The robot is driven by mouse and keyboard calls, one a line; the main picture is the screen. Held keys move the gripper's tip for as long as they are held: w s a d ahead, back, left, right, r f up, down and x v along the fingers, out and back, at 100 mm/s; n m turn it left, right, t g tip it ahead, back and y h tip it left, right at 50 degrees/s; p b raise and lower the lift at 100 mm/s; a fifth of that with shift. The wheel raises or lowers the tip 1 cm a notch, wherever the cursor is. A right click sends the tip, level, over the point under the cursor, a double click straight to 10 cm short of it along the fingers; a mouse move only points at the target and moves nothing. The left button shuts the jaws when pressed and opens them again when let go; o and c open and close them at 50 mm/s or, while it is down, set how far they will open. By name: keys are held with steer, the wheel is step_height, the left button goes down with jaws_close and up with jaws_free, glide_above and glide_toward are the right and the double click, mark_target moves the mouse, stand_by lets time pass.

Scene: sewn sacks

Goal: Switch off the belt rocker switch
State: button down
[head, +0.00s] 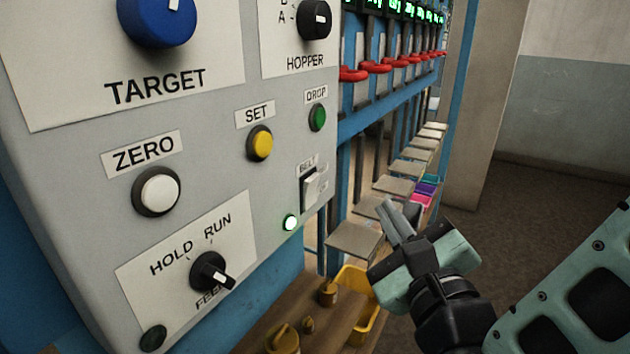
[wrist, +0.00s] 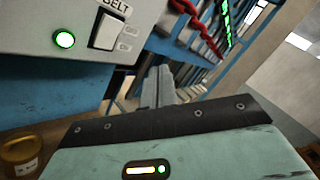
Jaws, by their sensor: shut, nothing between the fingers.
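The belt rocker switch (head: 311,188) is a white rocker in a dark frame, low on the right side of the grey panel, under a BELT label. It also shows in the wrist view (wrist: 107,31), with two small labels to its right, the lower reading ON. A round green lamp (head: 290,222) glows at its lower left, and the lamp is lit in the wrist view too (wrist: 64,39). My gripper (head: 388,208) is shut and empty, to the right of the switch and apart from it. Its fingertips (wrist: 157,72) point forward, below and right of the switch in the wrist view.
Other controls crowd the panel: the yellow SET button (head: 260,143), green DROP button (head: 317,117), white ZERO button (head: 156,191) and black feed knob (head: 211,271). A yellow bin (head: 361,318) and small pots stand below. Grey trays (head: 355,239) line the blue rack behind my gripper.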

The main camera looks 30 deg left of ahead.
mark_target(312, 192)
steer(key=a+r+p, duration=0.1)
steer(key=a, duration=0.7)
steer(key=shift+w, duration=0.3)
steer(key=shift+a, duration=0.2)
stand_by(1.6)
steer(key=shift+a+b, duration=0.3)
steer(key=shift+b, duration=0.05)
steer(key=shift+a+r, duration=0.1)
steer(key=shift+a, duration=0.2)
stand_by(0.5)
steer(key=shift+d+b, duration=0.15)
steer(key=shift+b, duration=0.15)
steer(key=shift+d+b, duration=0.45)
steer(key=shift+d, duration=0.15)
